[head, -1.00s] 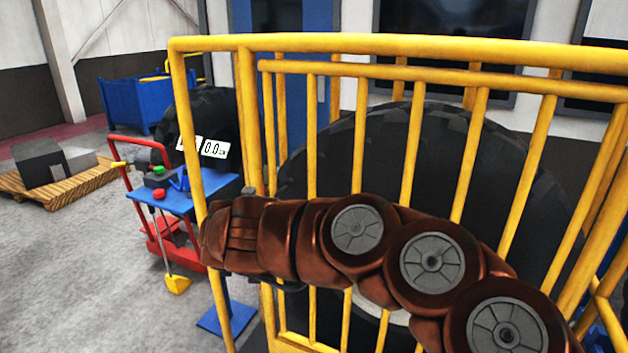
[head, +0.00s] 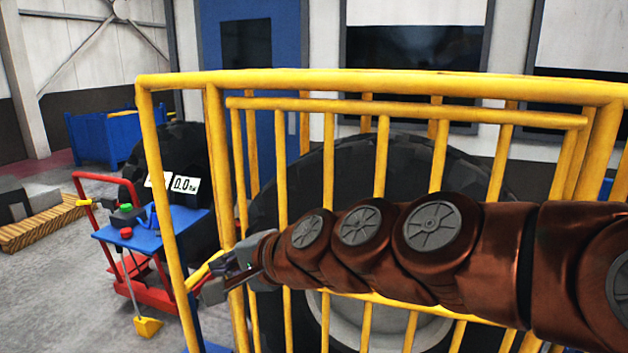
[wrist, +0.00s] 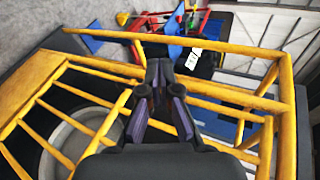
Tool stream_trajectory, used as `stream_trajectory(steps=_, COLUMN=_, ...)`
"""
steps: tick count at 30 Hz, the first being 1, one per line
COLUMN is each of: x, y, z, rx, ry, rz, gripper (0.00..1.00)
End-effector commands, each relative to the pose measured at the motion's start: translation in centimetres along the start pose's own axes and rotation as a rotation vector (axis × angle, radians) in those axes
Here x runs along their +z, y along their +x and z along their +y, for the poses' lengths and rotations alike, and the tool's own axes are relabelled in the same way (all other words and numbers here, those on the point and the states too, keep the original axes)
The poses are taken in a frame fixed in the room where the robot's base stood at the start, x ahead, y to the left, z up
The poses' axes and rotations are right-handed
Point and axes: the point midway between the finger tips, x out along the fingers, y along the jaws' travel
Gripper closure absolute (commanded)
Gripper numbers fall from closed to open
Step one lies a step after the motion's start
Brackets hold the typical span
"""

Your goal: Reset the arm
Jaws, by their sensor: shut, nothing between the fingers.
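My gripper (head: 218,281) is at the left end of my reddish-brown arm, near the left posts of the yellow barred cage (head: 375,84). In the wrist view its dark fingers (wrist: 159,75) are closed together with nothing held. The wrist view looks down past the fingers onto the cage's yellow rails (wrist: 225,96). I cannot tell whether the gripper touches a bar. The arm crosses in front of the cage and hides part of its bars and of the large tyre (head: 340,165) behind them.
A wooden pallet (head: 45,222) and a blue bin (head: 105,137) are farther left. Grey floor (head: 60,310) is open at lower left.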

Motion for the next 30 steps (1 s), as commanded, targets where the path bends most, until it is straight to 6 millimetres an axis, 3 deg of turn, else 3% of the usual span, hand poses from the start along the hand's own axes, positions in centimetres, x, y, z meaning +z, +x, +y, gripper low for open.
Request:
stream_trajectory(steps=6, x=-0.3, y=-5.3, z=12.2, rx=0.340, ry=-0.319, rz=-0.058, gripper=1.00)
stream_trajectory(steps=12, x=-0.7, y=-11.8, z=22.6, rx=0.647, ry=-0.470, rz=-0.154, gripper=1.00)
stream_trajectory(steps=18, x=-0.1, y=-19.8, z=31.1, rx=0.922, ry=-0.509, rz=-0.281, gripper=1.00)
stream_trajectory(steps=24, x=1.5, y=-25.7, z=35.8, rx=1.087, ry=-0.480, rz=-0.394, gripper=1.00)
stream_trajectory(steps=30, x=2.0, y=-27.2, z=36.7, rx=1.126, ry=-0.471, rz=-0.425, gripper=1.00)
